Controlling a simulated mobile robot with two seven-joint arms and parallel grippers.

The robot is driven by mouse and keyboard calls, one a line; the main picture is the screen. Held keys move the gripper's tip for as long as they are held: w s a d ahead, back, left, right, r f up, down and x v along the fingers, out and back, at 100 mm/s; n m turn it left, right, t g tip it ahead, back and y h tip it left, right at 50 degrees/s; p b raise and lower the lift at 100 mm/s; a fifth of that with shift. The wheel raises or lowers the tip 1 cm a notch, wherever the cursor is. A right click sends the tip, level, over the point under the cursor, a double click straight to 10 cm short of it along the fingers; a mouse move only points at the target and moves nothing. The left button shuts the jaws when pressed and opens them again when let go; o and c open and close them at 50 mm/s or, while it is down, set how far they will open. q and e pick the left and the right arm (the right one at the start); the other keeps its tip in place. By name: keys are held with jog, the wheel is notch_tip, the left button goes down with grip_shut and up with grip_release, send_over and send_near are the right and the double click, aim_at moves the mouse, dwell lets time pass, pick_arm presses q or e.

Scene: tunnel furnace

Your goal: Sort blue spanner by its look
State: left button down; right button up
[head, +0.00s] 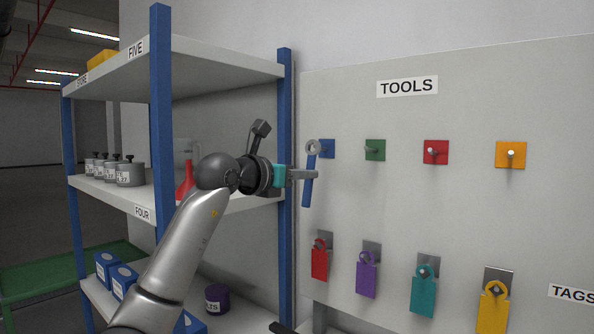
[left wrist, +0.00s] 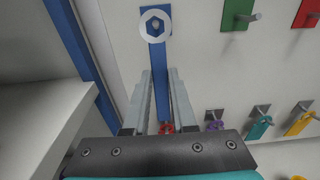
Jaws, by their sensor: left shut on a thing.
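The blue spanner (head: 308,188) has a blue handle and a pale grey ring head with a hexagonal hole. It hangs nearly upright in front of the tool board. My left gripper (head: 303,175) is shut on its handle below the head. In the left wrist view the handle of the spanner (left wrist: 158,75) runs up between the fingers of my left gripper (left wrist: 161,85). Its ring head overlaps the blue hook plate (head: 327,149). I cannot tell whether the peg is through the hole. My right gripper is not in view.
The tool board (head: 400,200) also has green (head: 375,150), red (head: 436,152) and orange (head: 511,155) hook plates with empty pegs. Several coloured tags hang below. A shelf unit with blue posts (head: 285,150) stands close on the left, beside my left arm.

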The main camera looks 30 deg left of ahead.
pick_arm(q)
jog(key=shift+w+p, duration=0.35)
jog(key=shift+w, duration=0.45)
jog(key=shift+w+d+f, duration=0.1)
jog(key=shift+w+f, duration=0.2)
jog(key=shift+w, duration=0.2)
jog(key=c, duration=0.7)
grip_release()
jog(key=shift+o, duration=0.2)
jog(key=shift+f, duration=0.15)
